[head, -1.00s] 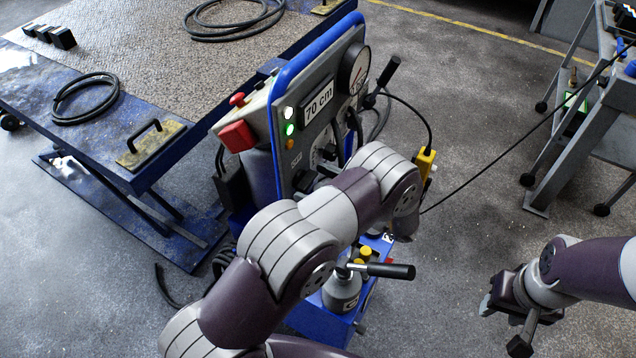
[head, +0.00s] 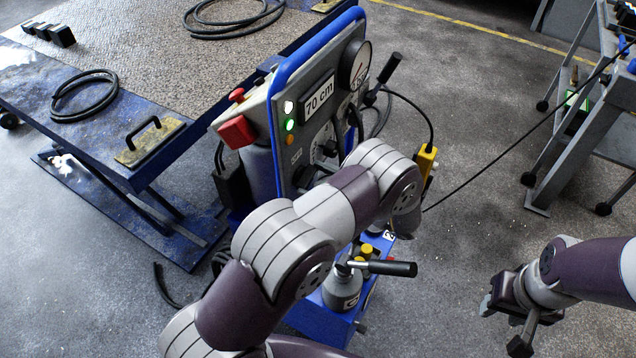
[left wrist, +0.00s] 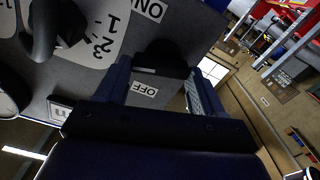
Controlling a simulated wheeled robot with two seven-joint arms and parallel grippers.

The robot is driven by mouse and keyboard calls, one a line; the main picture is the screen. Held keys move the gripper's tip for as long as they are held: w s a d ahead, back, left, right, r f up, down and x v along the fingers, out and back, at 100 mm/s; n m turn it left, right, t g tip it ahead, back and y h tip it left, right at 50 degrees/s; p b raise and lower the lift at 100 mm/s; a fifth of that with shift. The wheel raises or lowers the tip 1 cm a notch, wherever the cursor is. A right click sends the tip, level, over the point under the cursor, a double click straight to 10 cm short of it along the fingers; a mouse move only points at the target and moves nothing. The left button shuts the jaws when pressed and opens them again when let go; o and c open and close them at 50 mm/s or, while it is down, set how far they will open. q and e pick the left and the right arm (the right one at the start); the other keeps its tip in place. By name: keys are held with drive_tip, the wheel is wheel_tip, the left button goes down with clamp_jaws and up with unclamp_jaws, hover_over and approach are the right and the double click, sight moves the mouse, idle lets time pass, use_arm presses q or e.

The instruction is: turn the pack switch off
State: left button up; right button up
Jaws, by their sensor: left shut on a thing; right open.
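The control panel (head: 318,118) stands upright in a blue frame on the jack unit, with a "70 cm" display. In the left wrist view the pack switch (left wrist: 162,54) is a black knob between an ON label (left wrist: 150,9) and an OFF label (left wrist: 145,88). My left gripper (left wrist: 160,72) is shut on this knob, one finger on each side. In the head view my left arm hides the left gripper and the switch. My right gripper (head: 503,325) is open and empty over the floor at the lower right.
A second black knob (left wrist: 45,28), with numbers beside it, is close to my left gripper. A yellow pendant (head: 426,160) hangs on a cable. A black-handled lever (head: 388,268) sticks out below.

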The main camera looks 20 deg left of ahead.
use_arm(q)
drive_tip(key=n+b, duration=0.1)
drive_tip(key=n, duration=0.2)
drive_tip(key=shift+s+f+n+b, duration=0.1)
drive_tip(key=shift+f+n+b, duration=0.05)
drive_tip(key=shift+n+b, duration=0.25)
drive_tip(key=n+b, duration=0.2)
drive_tip(key=n, duration=0.1)
drive_tip(key=shift+n, duration=0.3)
drive_tip(key=n+b, duration=0.4)
drive_tip(key=n, duration=0.1)
drive_tip(key=shift+s+f, duration=0.15)
drive_tip(key=shift+n+b, duration=1.1)
drive_tip(key=shift+n, duration=0.1)
drive_tip(key=o, duration=1)
drive_tip(key=shift+o, duration=0.2)
